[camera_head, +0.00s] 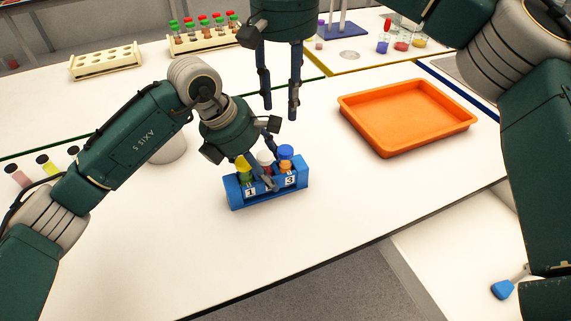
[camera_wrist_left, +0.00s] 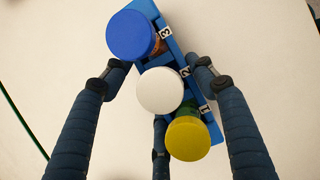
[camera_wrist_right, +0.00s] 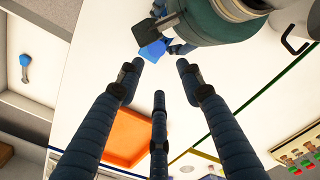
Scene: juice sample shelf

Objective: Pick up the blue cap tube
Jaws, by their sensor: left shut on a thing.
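The blue cap tube (camera_head: 285,152) stands upright in the right slot, by label 3, of a small blue rack (camera_head: 237,202). The white cap tube (camera_head: 265,157) is in the middle slot and the yellow cap tube (camera_head: 243,164) in the left slot. My left gripper (camera_head: 268,160) is low over the rack. In the left wrist view its fingers surround the white cap (camera_wrist_left: 160,91) and look shut on that tube; the blue cap (camera_wrist_left: 130,36) lies outside the grip. My right gripper (camera_head: 281,112) is open and empty, above and behind the rack.
An orange tray (camera_head: 405,115) lies to the right of the rack. Racks of tubes (camera_head: 203,40) and an empty cream rack (camera_head: 106,63) stand at the back. A white container (camera_head: 168,150) is behind my left arm. The table in front of the blue rack is clear.

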